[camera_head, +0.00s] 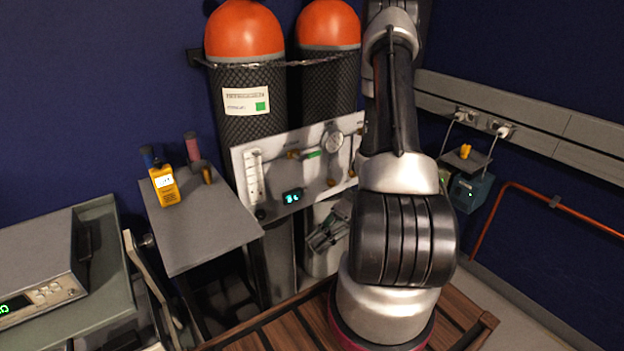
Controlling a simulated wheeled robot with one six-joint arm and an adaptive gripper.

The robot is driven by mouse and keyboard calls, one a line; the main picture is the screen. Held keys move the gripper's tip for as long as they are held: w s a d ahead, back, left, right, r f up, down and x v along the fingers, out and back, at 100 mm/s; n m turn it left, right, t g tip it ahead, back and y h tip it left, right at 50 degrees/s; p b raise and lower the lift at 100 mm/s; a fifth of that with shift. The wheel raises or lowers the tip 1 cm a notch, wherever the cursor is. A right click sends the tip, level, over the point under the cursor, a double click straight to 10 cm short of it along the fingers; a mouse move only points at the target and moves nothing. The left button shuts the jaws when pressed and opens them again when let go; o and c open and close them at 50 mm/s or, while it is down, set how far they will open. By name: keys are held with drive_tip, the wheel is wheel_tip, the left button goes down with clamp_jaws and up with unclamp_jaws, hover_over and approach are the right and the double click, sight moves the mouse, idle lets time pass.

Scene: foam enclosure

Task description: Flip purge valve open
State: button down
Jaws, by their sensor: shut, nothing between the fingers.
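A light grey gas panel (280,172) stands in front of the two cylinders. It carries a round gauge (333,141), a green-marked fitting (313,154), small yellow fittings (331,182), a flow tube (254,176) and a lit display (292,196). I cannot tell which fitting is the purge valve or how its handle stands; my arm covers the panel's right end. My gripper (322,240) is below the panel's lower edge, left of my arm, apart from the fittings as far as I can tell. Its fingers look shut and empty.
Two orange-topped cylinders (245,30) are held by a chain at the wall. A grey side table (205,225) with a yellow meter (164,186) stands left. An instrument (40,270) is at far left. A copper pipe (560,206) runs along the right wall.

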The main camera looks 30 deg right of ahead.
drive_tip(key=w+d+m+t, duration=0.1)
drive_tip(key=w+m+t, duration=0.7)
drive_tip(key=m, duration=0.1)
drive_tip(key=w+d+f+m+t+h, duration=0.1)
drive_tip(key=w+d+m+t+h, duration=0.6)
drive_tip(key=d+m, duration=0.5)
drive_tip(key=w+m+h, duration=0.1)
drive_tip(key=h, duration=0.1)
drive_tip(key=shift+w+d+f+t+h, duration=0.25)
drive_tip(key=shift+d+f+t+h, duration=0.05)
drive_tip(key=shift+d+f, duration=0.1)
drive_tip(key=x, duration=1)
drive_tip(key=shift+d+r, duration=1.35)
drive_tip(key=shift+r, duration=0.05)
drive_tip(key=shift+d, duration=0.15)
